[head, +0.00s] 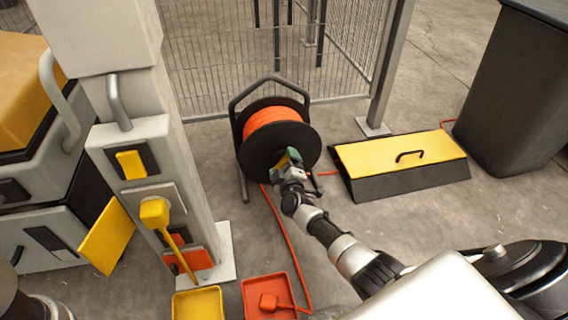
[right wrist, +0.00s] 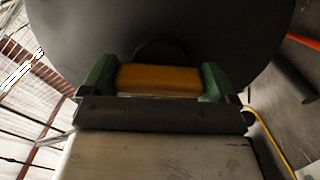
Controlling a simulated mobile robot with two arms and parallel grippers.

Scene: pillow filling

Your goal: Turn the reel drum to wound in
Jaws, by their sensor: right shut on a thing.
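The reel drum (head: 306,140) is a black disc with orange cable (head: 272,116) wound behind it, held in a dark tubular stand (head: 243,185) on the floor. My right gripper (head: 290,161) reaches the drum's front face. In the right wrist view its green fingers are shut on a yellow-orange handle (right wrist: 158,80), close against the black drum face (right wrist: 205,35). An orange cable (head: 284,228) runs from the drum's underside along the floor toward the red tray. The fingers hide part of the handle in the head view. My left gripper is not in view.
A yellow-topped ramp box (head: 400,151) lies right of the reel. A yellow tray (head: 198,303) and a red tray (head: 268,289) lie in front. A mesh fence (head: 215,60) stands behind.

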